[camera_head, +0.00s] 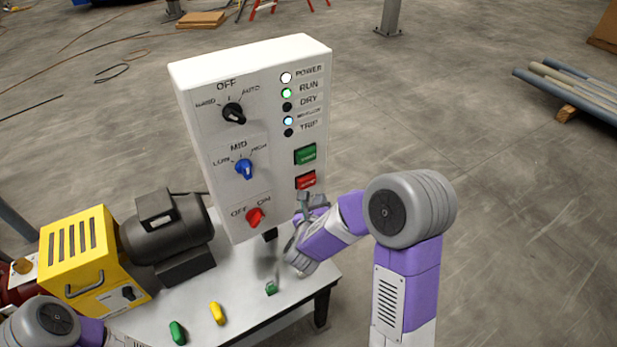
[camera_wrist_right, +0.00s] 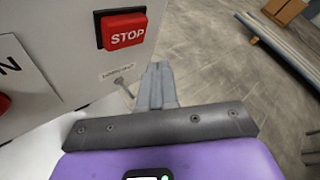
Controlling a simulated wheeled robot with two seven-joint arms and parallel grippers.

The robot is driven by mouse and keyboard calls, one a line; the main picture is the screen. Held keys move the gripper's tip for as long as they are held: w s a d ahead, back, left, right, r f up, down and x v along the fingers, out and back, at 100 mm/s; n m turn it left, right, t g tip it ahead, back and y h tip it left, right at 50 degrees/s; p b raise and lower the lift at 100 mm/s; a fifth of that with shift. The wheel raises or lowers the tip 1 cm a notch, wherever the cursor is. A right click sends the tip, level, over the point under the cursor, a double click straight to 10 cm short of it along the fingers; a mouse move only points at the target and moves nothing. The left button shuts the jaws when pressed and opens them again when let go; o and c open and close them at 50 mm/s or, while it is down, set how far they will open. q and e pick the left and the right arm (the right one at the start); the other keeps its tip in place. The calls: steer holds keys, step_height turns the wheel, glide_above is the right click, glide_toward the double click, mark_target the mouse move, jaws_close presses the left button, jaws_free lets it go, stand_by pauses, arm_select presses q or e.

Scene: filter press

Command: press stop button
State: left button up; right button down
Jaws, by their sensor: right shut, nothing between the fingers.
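The red stop button (camera_head: 306,181) is on the right side of the white control panel (camera_head: 190,110), below the green start button (camera_head: 305,155). In the right wrist view the stop button (camera_wrist_right: 124,30) shows large at the upper left, with white letters STOP. My right gripper (camera_head: 312,198) is shut and empty, just below the stop button in the head view. In the wrist view its closed fingertips (camera_wrist_right: 157,72) are below and right of the button, apart from it. My left arm shows at the lower left, but its gripper is not visible.
The panel stands on a white table (camera_head: 240,300) with a yellow machine (camera_head: 85,255) and a dark motor (camera_head: 168,240). A red knob (camera_head: 255,217) is left of my right gripper. Small green and yellow pieces (camera_head: 217,313) lie in front.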

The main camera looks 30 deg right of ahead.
mark_target(313, 183)
steer(key=shift+w+a+b, duration=0.15)
steer(key=shift+w+b, duration=0.4)
steer(key=shift+w, duration=1.05)
stand_by(0.8)
steer(key=shift+w+f+b, duration=0.1)
steer(key=shift+w+b, duration=0.3)
steer(key=shift+b, duration=0.1)
steer(key=shift+w+a, duration=0.1)
steer(key=shift+w, duration=0.5)
stand_by(0.6)
steer(key=shift+s+b, duration=0.15)
steer(key=shift+b, duration=0.25)
steer(key=shift+s+b, duration=0.45)
steer(key=shift+s, duration=0.4)
